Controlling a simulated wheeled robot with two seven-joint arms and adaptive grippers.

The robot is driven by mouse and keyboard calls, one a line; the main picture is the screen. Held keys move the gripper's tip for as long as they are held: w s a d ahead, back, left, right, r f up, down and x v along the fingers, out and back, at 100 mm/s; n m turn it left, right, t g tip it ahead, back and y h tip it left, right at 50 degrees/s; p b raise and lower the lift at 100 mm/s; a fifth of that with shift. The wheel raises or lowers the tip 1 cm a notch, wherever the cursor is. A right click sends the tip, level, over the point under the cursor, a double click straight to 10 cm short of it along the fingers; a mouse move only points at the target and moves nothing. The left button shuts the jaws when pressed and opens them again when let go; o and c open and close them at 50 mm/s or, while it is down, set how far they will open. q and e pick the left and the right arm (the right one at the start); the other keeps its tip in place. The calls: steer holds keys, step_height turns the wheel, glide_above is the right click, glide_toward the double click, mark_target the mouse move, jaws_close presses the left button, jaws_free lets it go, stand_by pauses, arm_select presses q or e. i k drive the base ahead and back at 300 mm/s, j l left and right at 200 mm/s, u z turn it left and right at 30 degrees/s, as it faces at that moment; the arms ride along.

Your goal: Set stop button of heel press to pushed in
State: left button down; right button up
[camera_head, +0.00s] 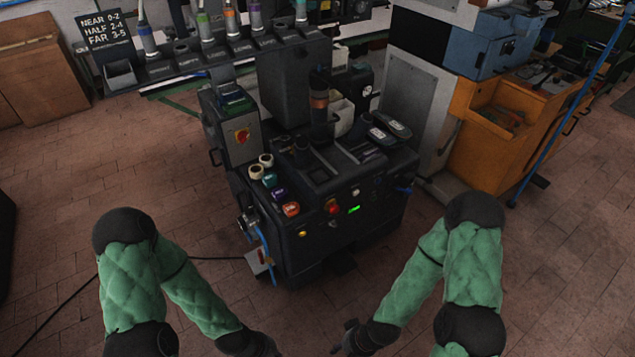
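The dark heel press (320,245) stands upright on the floor ahead of me. A small red button (333,208) is on its front panel, left of a lit green display (354,210). I cannot tell which of these is the stop button, or whether either is pushed in. My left gripper (265,347) and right gripper (347,342) are low at the bottom edge, apart from the press. Their fingers are too small and dark to read.
Colored spools or caps (278,192) sit at the press's left front. A rack of bottles (230,50) stands behind it. An orange workbench (500,125) is at the right. A cable (60,308) runs along the floor at left. The floor (300,310) before the press is mostly clear.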

mark_target(335, 209)
steer(key=i+l+u, duration=0.15)
steer(key=i, duration=0.3)
steer(key=i+l+u, duration=0.15)
steer(key=i+l, duration=0.3)
steer(key=k+l+u, duration=0.1)
steer(key=l, duration=0.15)
steer(key=i+j+z, duration=0.1)
steer(key=j, duration=0.2)
